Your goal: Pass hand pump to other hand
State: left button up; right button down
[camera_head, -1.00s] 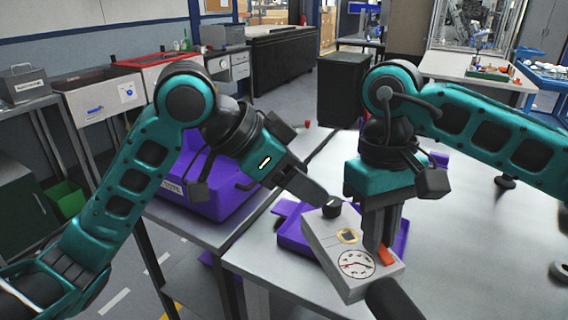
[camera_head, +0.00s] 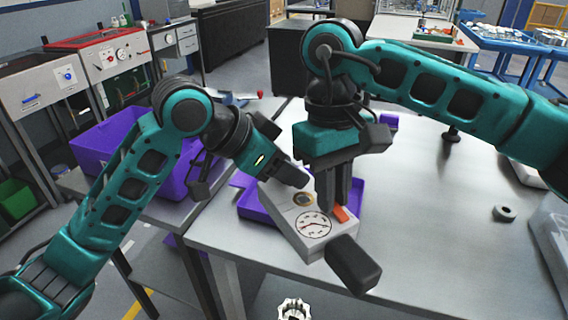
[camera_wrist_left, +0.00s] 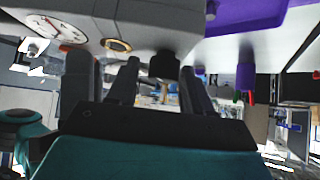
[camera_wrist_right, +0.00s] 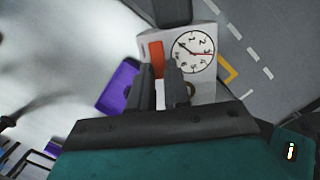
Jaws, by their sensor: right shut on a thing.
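The hand pump (camera_head: 300,238) is a pale grey box with a round dial, an orange patch and a thick black handle (camera_head: 353,265). My right gripper (camera_head: 334,203) is shut on it, fingers pointing down by the orange patch. The dial and orange patch also show in the right wrist view (camera_wrist_right: 203,72). My left gripper (camera_head: 297,178) is at the pump's far end. In the left wrist view, its fingers (camera_wrist_left: 160,85) are apart, with the pump's black knob (camera_wrist_left: 164,64) between them and no clear contact. In the head view the left gripper hides this knob.
A purple tray (camera_head: 252,212) lies on the grey table (camera_head: 430,240) behind and below the pump. A larger purple bin (camera_head: 100,150) stands to the left. A dark ring (camera_head: 504,213) and a clear container (camera_head: 552,240) are at right. The table's middle right is clear.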

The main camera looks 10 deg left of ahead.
pick_arm(q)
jog(key=shift+d, duration=0.1)
grip_shut()
jog(key=shift+r, duration=0.1)
pick_arm(e)
jog(key=c, duration=1)
grip_release()
jog(key=shift+r, duration=0.1)
